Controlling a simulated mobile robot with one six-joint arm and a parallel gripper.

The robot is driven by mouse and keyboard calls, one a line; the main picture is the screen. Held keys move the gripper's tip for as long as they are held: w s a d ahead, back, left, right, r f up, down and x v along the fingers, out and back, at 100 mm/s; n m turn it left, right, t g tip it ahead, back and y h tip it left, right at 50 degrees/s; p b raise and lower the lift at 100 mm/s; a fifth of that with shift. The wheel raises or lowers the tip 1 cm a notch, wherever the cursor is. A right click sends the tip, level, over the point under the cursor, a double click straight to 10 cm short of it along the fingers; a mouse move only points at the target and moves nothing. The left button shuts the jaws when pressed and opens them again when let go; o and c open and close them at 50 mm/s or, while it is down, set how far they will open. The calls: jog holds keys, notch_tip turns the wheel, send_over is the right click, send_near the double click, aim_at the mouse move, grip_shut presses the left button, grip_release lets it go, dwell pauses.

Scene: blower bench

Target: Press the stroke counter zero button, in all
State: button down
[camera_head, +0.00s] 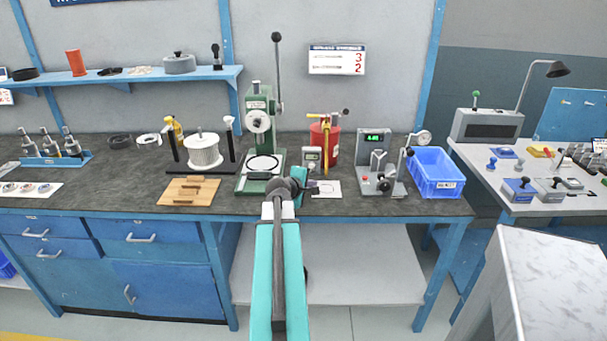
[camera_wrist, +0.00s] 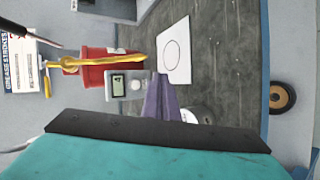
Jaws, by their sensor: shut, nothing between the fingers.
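The stroke counter (camera_head: 312,154) is a small grey box with a display, in front of the red grease pot (camera_head: 331,143) on the bench. In the wrist view, turned sideways, the counter (camera_wrist: 117,86) shows a greenish display and a round pale button (camera_wrist: 136,85). The display digit is too small to read surely. My gripper (camera_head: 311,187) is low over the bench in front of the counter. In the wrist view its purple fingers (camera_wrist: 157,76) are shut and empty, just right of the button. I see no clear contact; the depth gap is hard to judge.
A yellow lever (camera_wrist: 100,61) crosses the red pot close to the counter. A white card with a circle (camera_head: 327,188) lies flat nearby. A green press (camera_head: 259,130) stands left; a grey gauge fixture (camera_head: 373,150) and blue crate (camera_head: 435,172) stand right.

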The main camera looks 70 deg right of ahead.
jog(key=shift+w+f, duration=0.1)
jog(key=shift+f, duration=0.15)
jog(key=shift+w, duration=0.1)
jog(key=shift+d, duration=0.2)
send_near(312, 166)
jog(key=shift+s+d+f, duration=0.3)
jog(key=shift+d+f, duration=0.4)
jog(key=shift+s+d+f, duration=0.3)
jog(key=shift+d+f, duration=0.35)
jog(key=shift+f, duration=0.1)
jog(key=shift+s+d+f, duration=0.3)
jog(key=shift+d+f, duration=0.4)
jog(key=shift+d, duration=0.25)
dwell(0.8)
jog(key=shift+w+d, duration=0.15)
jog(key=shift+w, duration=0.05)
